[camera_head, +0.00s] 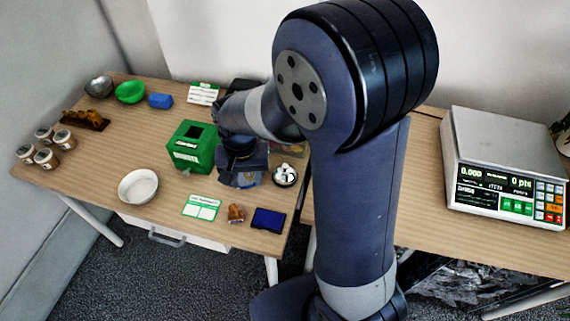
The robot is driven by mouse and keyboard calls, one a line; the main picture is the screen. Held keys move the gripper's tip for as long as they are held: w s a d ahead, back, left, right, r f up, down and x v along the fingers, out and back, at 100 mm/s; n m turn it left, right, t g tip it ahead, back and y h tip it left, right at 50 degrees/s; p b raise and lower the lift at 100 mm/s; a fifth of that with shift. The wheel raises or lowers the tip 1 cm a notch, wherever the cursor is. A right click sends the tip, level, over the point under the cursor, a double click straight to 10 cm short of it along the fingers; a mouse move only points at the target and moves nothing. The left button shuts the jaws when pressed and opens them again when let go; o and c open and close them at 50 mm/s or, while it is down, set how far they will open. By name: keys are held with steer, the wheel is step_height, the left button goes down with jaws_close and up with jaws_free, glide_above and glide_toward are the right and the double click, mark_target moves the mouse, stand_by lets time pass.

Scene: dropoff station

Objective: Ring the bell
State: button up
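The bell (285,174), a small silver dome on a dark base, stands near the right end of the left wooden table. My arm reaches down over this table from the right side of the picture. My gripper (241,180) is just left of the bell, beside the green box (191,147), and looks apart from the bell. Its fingers are dark and too small to tell whether they are open or shut. The top of the bell is in plain view.
A white bowl (138,186), a green-edged card (201,208), a small brown item (236,214) and a dark blue pad (268,219) lie toward the front. Several jars (42,155) stand at left. A weighing scale (503,163) stands on the right table (440,235).

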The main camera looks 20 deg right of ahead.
jaws_close()
stand_by(1.3)
